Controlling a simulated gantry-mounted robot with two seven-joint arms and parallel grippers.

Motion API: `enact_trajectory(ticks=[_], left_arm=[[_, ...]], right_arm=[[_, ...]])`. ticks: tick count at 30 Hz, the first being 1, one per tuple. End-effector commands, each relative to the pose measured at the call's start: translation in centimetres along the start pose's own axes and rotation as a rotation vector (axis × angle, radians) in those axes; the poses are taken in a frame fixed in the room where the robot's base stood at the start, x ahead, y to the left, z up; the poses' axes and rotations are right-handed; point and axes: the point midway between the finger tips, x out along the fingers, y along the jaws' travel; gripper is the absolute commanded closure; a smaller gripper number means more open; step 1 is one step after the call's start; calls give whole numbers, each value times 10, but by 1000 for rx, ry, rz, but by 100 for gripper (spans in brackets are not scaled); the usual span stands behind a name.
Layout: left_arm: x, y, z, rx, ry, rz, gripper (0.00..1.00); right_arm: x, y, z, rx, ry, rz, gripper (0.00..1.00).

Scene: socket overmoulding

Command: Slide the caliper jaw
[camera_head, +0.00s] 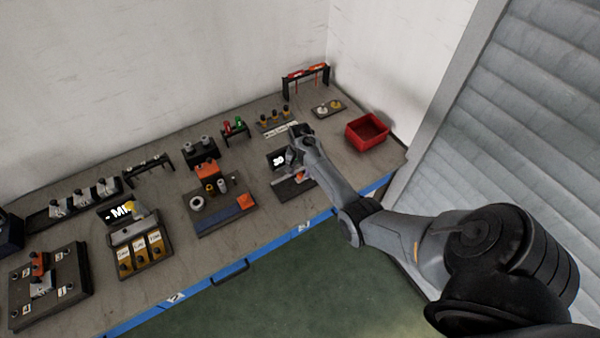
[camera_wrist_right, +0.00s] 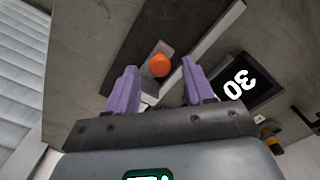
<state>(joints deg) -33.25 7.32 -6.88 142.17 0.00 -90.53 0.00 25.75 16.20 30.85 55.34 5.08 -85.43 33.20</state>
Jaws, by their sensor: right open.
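The caliper station is a dark plate (camera_head: 287,192) near the bench's front edge, partly hidden by my right arm. In the right wrist view its dark base (camera_wrist_right: 140,45) carries a pale metal bar (camera_wrist_right: 213,38) and a grey jaw piece with an orange knob (camera_wrist_right: 160,65). A black display shows white digits that look like 30 (camera_wrist_right: 240,88); it also shows in the head view (camera_head: 277,160). My right gripper (camera_wrist_right: 161,85) is open, its purple fingers apart. The knob appears between and beyond the fingertips, with no contact visible. My left gripper is not in view.
A red bin (camera_head: 367,131) stands right of the station. A plate with an orange block and rings (camera_head: 225,213) lies to its left. Small racks and trays stand behind, including a black rack with red-orange tools (camera_head: 308,77). The bench (camera_head: 340,178) is bare right of the station.

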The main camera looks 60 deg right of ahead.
Motion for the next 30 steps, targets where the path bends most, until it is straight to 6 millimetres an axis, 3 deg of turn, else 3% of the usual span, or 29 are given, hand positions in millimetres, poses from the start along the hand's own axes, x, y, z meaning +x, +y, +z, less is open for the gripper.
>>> enact_trajectory(ticks=[4,14,25,30], left_arm=[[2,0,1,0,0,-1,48],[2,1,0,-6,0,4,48],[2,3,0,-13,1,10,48],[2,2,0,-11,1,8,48]], right_arm=[[10,0,0,0,0,0,47],[12,0,0,0,0,0,47],[12,0,0,0,0,0,100],[12,0,0,0,0,0,100]])
